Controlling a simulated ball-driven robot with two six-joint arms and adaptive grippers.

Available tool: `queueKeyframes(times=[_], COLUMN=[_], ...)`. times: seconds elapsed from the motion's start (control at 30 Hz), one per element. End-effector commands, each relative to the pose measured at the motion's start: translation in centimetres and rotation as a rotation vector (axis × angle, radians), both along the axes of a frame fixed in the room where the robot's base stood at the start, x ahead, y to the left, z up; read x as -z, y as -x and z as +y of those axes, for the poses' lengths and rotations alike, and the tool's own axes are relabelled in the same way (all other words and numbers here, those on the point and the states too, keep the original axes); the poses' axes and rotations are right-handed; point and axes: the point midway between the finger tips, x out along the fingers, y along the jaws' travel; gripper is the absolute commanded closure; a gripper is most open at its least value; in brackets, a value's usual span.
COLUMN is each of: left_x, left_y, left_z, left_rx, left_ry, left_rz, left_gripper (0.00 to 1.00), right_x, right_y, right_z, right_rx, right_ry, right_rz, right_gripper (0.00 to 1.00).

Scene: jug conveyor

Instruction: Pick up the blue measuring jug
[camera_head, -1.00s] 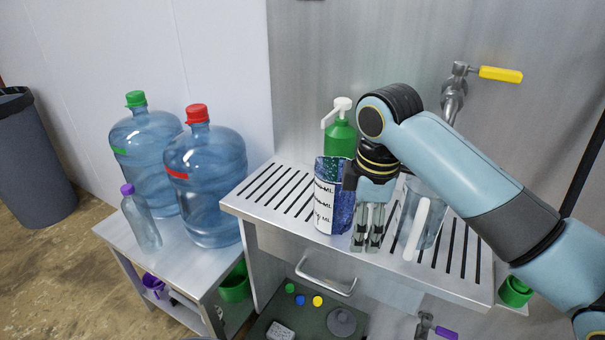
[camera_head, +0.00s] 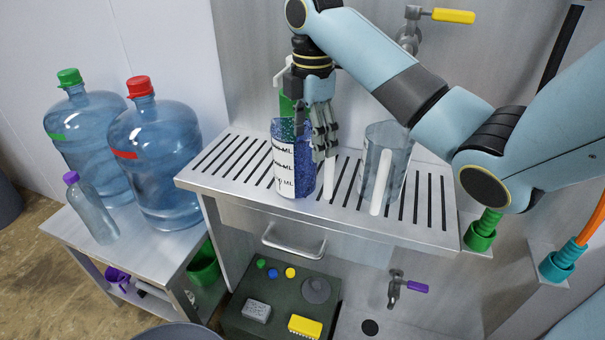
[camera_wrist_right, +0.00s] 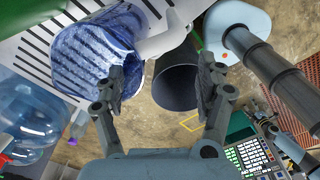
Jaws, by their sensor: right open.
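The blue measuring jug (camera_head: 285,187) stands upright on the slotted metal shelf (camera_head: 240,187). It is speckled blue with a white panel of ML markings, and its white handle (camera_head: 329,183) is on the right side. My right gripper (camera_head: 324,146) is open at the jug's upper right, over the handle, and covers part of the rim. In the right wrist view the jug (camera_wrist_right: 75,55) is at upper left, beside one finger. The white handle (camera_wrist_right: 168,35) shows beyond the gap between the open fingers. I cannot tell whether a finger touches the jug. My left gripper is out of view.
A clear jug (camera_head: 400,170) with a white handle stands right of the blue jug. A tap with a yellow lever (camera_head: 453,16) is above. Large water bottles (camera_head: 160,170) stand on a lower table at left.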

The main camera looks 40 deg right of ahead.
Motion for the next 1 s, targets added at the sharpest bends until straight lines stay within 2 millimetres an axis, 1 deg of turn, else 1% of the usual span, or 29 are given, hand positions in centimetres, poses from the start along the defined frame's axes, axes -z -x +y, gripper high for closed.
queueKeyframes(times=[0.07,0.2,0.3,0.4,0.6,0.67,1.0], left_x=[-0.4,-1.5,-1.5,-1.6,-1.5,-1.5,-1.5], left_y=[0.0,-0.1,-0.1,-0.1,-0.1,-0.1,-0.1], left_z=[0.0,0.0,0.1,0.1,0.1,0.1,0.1], left_rx=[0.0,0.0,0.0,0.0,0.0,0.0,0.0], left_ry=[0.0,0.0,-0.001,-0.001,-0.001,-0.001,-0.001], left_rz=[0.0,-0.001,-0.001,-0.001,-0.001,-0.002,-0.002], left_gripper=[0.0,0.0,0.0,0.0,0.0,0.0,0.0], right_x=[0.7,2.8,4.2,4.8,5.0,5.0,4.9], right_y=[0.0,-0.2,-0.2,-0.2,-0.2,-0.2,-0.2], right_z=[0.0,-0.3,-0.2,-0.3,-0.3,-0.3,-0.3], right_rx=[0.001,0.001,0.001,0.0,0.0,0.0,0.0], right_ry=[-0.002,-0.001,-0.002,0.001,0.001,0.001,0.001], right_rz=[0.004,0.004,0.003,0.001,0.0,0.0,0.0], right_gripper=[0.28,0.28,0.28,0.28,0.28,0.34,0.79])
